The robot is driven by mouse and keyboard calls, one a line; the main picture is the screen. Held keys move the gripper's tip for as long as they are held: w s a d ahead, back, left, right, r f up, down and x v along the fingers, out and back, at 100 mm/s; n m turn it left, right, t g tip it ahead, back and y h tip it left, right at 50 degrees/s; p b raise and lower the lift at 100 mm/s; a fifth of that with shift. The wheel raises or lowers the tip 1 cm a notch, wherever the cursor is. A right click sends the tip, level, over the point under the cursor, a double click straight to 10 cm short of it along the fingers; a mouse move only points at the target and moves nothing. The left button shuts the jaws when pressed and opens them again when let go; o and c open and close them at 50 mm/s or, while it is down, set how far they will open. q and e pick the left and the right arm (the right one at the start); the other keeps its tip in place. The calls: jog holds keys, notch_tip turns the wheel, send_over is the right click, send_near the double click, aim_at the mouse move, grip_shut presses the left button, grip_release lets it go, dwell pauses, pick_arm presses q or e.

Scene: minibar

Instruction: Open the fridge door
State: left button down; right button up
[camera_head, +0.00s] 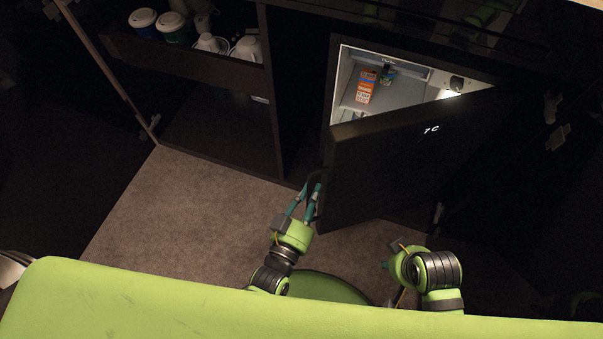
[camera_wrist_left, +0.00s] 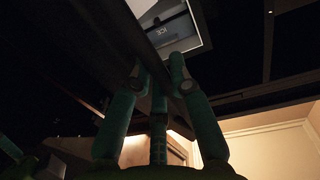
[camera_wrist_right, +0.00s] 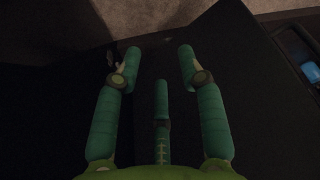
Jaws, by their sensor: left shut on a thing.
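The black fridge door (camera_head: 400,155) stands partly open and swung out toward me, with "7 C" lit on its top part. Behind it the lit white fridge interior (camera_head: 390,85) shows, holding an orange carton (camera_head: 365,88). My left gripper (camera_head: 313,190) is at the door's free left edge and is shut on it. In the left wrist view the fingers (camera_wrist_left: 160,75) meet the dark door edge, with the lit interior above. My right gripper (camera_wrist_right: 157,65) is open and empty in the right wrist view, its fingers spread before a dark surface. In the head view its fingers are mostly hidden.
An open cabinet shelf (camera_head: 185,55) with cups and white jugs is left of the fridge. A dark open cabinet door (camera_head: 110,70) stands at far left.

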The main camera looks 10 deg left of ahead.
pick_arm(q)
jog(key=shift+s+d+p, duration=0.1)
jog(key=shift+s+d, duration=0.35)
jog(key=shift+s, duration=0.35)
jog(key=shift+s+d+p, duration=0.15)
jog(key=shift+s+d, duration=0.35)
jog(key=shift+s, duration=0.25)
jog(key=shift+s+d+p, duration=0.1)
jog(key=shift+s+d, duration=0.35)
jog(key=shift+s, duration=0.35)
pick_arm(e)
jog(key=shift+f, duration=1.2)
jog(key=shift+s, duration=0.1)
pick_arm(q)
jog(key=c, duration=1.1)
grip_release()
jog(key=shift+c, duration=0.2)
jog(key=v, duration=1.2)
